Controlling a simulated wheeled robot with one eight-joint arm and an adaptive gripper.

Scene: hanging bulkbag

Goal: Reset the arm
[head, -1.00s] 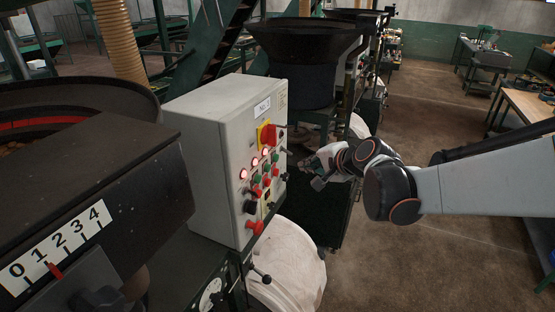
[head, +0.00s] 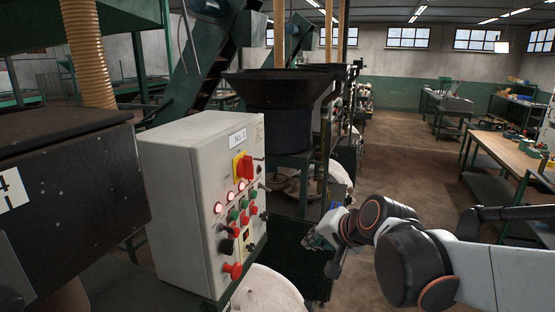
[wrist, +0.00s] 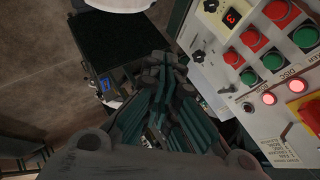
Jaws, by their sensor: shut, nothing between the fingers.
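My arm reaches in from the right in the head view and bends at a dark joint. My gripper (head: 322,240) hangs at its end, to the right of the grey control box and apart from it. In the wrist view my gripper (wrist: 168,62) has its fingers together with nothing held. The control box (head: 190,165) carries red and green buttons, lit red lamps and a red-and-yellow switch. Its button face (wrist: 270,50) also shows at the right of the wrist view, beside my fingers.
A white bulk bag (head: 268,292) hangs below the control box. A black hopper (head: 285,115) stands behind it. A dark machine housing (head: 75,185) is at the left. A wooden-topped workbench (head: 505,148) stands at the right. The brown floor (head: 400,150) between is open.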

